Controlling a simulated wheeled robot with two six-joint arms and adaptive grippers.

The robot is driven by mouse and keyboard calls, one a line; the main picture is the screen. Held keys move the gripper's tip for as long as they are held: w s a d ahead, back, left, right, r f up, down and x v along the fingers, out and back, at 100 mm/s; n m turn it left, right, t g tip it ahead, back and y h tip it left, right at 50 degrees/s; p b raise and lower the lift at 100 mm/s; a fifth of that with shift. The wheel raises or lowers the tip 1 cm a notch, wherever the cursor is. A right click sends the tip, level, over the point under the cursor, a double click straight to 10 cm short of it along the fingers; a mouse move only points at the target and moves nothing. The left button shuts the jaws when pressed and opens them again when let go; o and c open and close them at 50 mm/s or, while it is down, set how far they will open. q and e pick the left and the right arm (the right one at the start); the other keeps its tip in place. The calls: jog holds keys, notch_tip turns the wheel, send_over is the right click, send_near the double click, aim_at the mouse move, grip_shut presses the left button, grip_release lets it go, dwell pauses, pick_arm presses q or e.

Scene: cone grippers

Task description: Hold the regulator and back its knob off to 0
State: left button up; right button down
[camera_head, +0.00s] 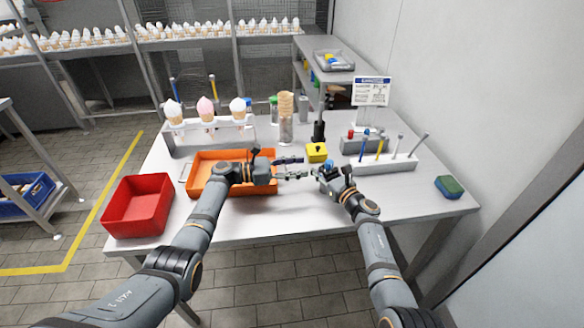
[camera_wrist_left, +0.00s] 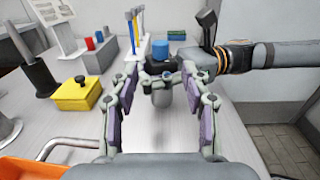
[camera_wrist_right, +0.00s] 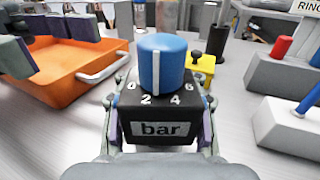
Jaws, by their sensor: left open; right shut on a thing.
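The regulator (camera_wrist_right: 160,115) is a black block with a "bar" plate, a scale from 0 to 6 and a blue knob (camera_wrist_right: 162,62) on top. The knob's white line points between 2 and 4, slightly nearer 2. My right gripper (camera_head: 322,175) is shut on the regulator and holds it upright above the table. My left gripper (camera_wrist_left: 155,85) is open and empty, to the left of the regulator in the head view. In the left wrist view the blue knob (camera_wrist_left: 160,49) shows beyond and between its fingertips, apart from them. The left fingers also show at upper left in the right wrist view.
An orange tray (camera_head: 235,188) with a metal handle lies below and behind the left gripper, with a red bin (camera_head: 138,205) further left. A yellow box (camera_head: 316,152) with a black button stands behind the grippers. A tool rack (camera_head: 385,163) stands at right.

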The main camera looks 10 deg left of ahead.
aim_at(326, 165)
pick_arm(q)
jog(key=shift+v, duration=1)
jog(key=shift+s+d+n+t+y, duration=1.1)
jog(key=shift+s+n+t+y, duration=0.7)
jog(key=shift+t, duration=0.9)
jog(key=x, duration=1.2)
jog(key=shift+s+d+r, duration=0.1)
jog(key=shift+r, duration=0.15)
